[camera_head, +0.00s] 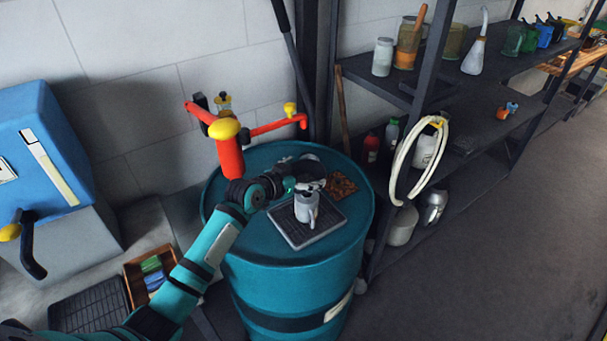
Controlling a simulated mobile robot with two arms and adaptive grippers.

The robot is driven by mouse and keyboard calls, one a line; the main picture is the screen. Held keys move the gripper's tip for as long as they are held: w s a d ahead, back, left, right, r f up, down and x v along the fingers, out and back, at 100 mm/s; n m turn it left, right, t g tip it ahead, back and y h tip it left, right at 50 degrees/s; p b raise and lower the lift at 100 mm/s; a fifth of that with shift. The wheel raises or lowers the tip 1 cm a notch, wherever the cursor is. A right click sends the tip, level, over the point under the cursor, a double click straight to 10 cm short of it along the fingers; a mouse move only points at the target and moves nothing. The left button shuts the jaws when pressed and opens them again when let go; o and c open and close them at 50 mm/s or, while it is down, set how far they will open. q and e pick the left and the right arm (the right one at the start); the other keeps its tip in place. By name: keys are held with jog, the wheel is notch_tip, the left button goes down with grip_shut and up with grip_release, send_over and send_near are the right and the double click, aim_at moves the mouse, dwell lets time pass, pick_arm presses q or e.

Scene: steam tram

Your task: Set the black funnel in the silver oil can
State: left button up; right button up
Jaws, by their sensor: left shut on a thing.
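The silver oil can (306,209) stands upright on a dark ribbed tray (325,232) on top of the teal drum. My left gripper (312,187) is directly above and against the can's top in this view, and it is shut on the black funnel (307,194). Only a small dark part of the funnel shows at the can's mouth. The fingers hide the rest, so I cannot tell how far it sits in the can. My right gripper is not in view.
The drum (290,285) also bears a brown perforated piece (341,186) and a dark round thing behind my gripper. A red pump with yellow knobs (230,155) rises at its back left. A dark shelf with a hose loop (398,165) stands right. The floor at right is clear.

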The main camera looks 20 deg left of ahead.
pick_arm(q)
jog(key=shift+f+b, duration=0.95)
jog(key=shift+f, duration=0.4)
dwell(0.6)
jog(key=o, duration=0.8)
jog(key=shift+o, duration=0.2)
jog(key=shift+r, duration=0.1)
jog(key=shift+s+a+r+p, duration=0.15)
jog(key=shift+s+r+p, duration=0.15)
jog(key=shift+p, duration=0.2)
jog(key=shift+r+p+v, duration=0.15)
jog(key=shift+p+v, duration=0.85)
jog(key=shift+v, duration=0.15)
jog(key=shift+r+p+v, duration=0.15)
jog(key=shift+p+v, duration=0.8)
jog(key=shift+v, duration=0.15)
jog(key=shift+w, duration=0.1)
